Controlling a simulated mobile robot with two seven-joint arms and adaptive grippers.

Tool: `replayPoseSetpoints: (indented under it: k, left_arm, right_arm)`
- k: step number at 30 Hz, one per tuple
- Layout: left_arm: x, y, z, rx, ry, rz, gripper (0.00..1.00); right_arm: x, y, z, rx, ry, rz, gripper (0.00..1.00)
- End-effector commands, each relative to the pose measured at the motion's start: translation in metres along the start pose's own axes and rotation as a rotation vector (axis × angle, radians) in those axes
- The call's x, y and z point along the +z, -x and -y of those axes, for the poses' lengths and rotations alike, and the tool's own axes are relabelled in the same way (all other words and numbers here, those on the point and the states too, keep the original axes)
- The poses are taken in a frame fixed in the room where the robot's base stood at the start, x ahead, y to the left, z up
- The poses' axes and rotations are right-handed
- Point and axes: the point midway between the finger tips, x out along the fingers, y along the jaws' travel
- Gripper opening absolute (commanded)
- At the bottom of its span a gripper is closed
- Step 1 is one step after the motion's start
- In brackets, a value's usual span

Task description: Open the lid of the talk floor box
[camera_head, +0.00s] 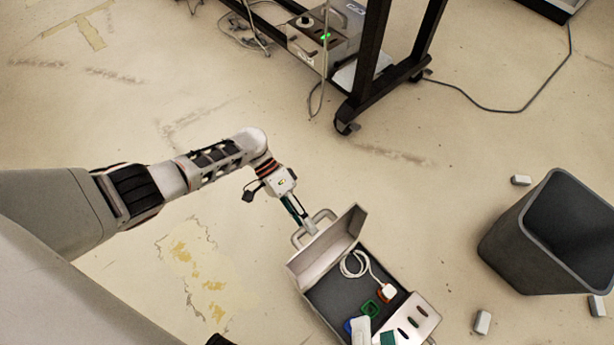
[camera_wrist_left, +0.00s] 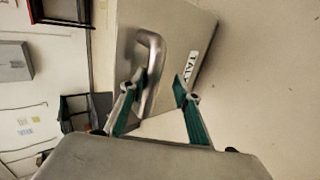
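The talk floor box (camera_head: 322,305) is a grey metal case on the floor at the lower middle of the head view. Its lid (camera_head: 335,240) stands raised, and the dark inside shows. A metal handle (camera_head: 298,238) is on the lid's outer face. In the left wrist view the lid (camera_wrist_left: 185,30) bears a partly visible "TALK" label (camera_wrist_left: 191,64), beside the handle (camera_wrist_left: 155,60). My left gripper (camera_head: 311,227) is at the handle, its fingertips (camera_wrist_left: 158,90) apart with the handle near the left one.
A dark wheeled frame (camera_head: 365,80) stands at the back. Floor beyond the lid is clear.

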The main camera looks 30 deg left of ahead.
Motion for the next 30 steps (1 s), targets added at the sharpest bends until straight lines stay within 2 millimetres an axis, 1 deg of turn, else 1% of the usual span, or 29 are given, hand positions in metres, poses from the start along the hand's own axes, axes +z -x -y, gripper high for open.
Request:
replayPoseSetpoints:
  k: [8,11,14,21,24,27,30]
  left_arm:
    - [-0.005,0.006,-0.003,0.000,-0.006,-0.007,0.32]
    - [-0.005,0.015,-0.003,0.000,-0.007,-0.008,0.32]
    - [-0.005,0.031,-0.003,-0.001,-0.007,-0.010,0.32]
    - [-0.004,0.081,-0.002,-0.002,-0.005,-0.009,0.32]
    - [-0.004,0.098,-0.002,-0.002,-0.005,-0.007,0.32]
    - [-0.003,0.110,-0.002,-0.001,-0.004,-0.006,0.32]
    - [-0.003,0.118,-0.002,0.000,-0.004,-0.005,0.32]
  right_arm:
    - [-0.001,0.000,0.001,-0.002,0.004,-0.001,0.40]
    - [-0.001,0.000,0.001,-0.002,0.003,-0.001,0.40]
    - [-0.001,0.000,0.001,-0.002,0.003,-0.002,0.40]
    - [-0.001,0.000,0.001,-0.002,0.003,-0.002,0.40]
    - [-0.001,0.000,0.001,-0.002,0.002,-0.002,0.40]
    - [-0.001,0.000,0.001,-0.002,0.002,-0.002,0.40]
    - [-0.001,0.000,0.001,-0.002,0.002,-0.002,0.40]
